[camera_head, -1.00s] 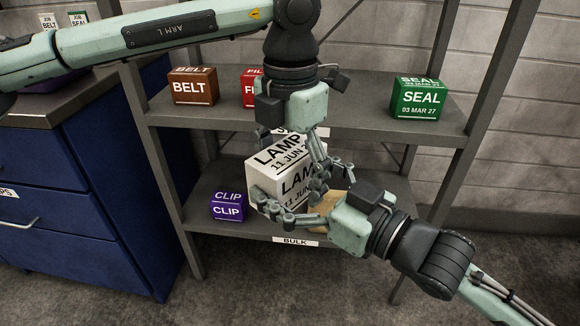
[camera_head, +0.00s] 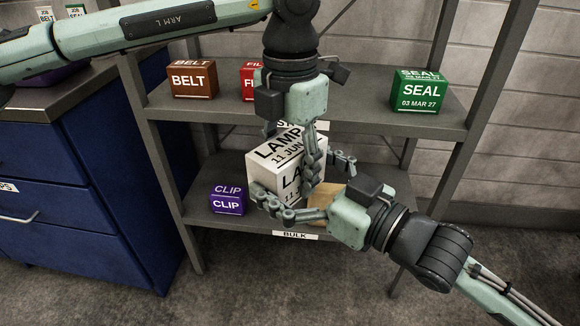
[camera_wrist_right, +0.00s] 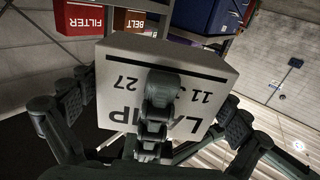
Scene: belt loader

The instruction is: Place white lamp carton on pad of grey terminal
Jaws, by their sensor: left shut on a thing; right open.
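The white lamp carton (camera_head: 268,174) is at the lower shelf, with LAMP printed in black on its top and front. My left gripper (camera_head: 312,160) reaches down from above and is shut on the carton at its right side. My right gripper (camera_head: 300,188) comes from the lower right and is open, its fingers spread around the carton's front and right. In the right wrist view the carton (camera_wrist_right: 185,70) fills the middle, upside down, between the spread fingers. Fingers hide part of its front and right side. No grey terminal or pad shows.
A purple CLIP box (camera_head: 228,200) stands left of the carton, and a tan box (camera_head: 324,196) is partly hidden behind my right gripper. The upper shelf (camera_head: 365,112) holds brown BELT (camera_head: 192,80), red (camera_head: 250,82) and green SEAL (camera_head: 419,92) boxes. A blue cabinet (camera_head: 60,190) stands left.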

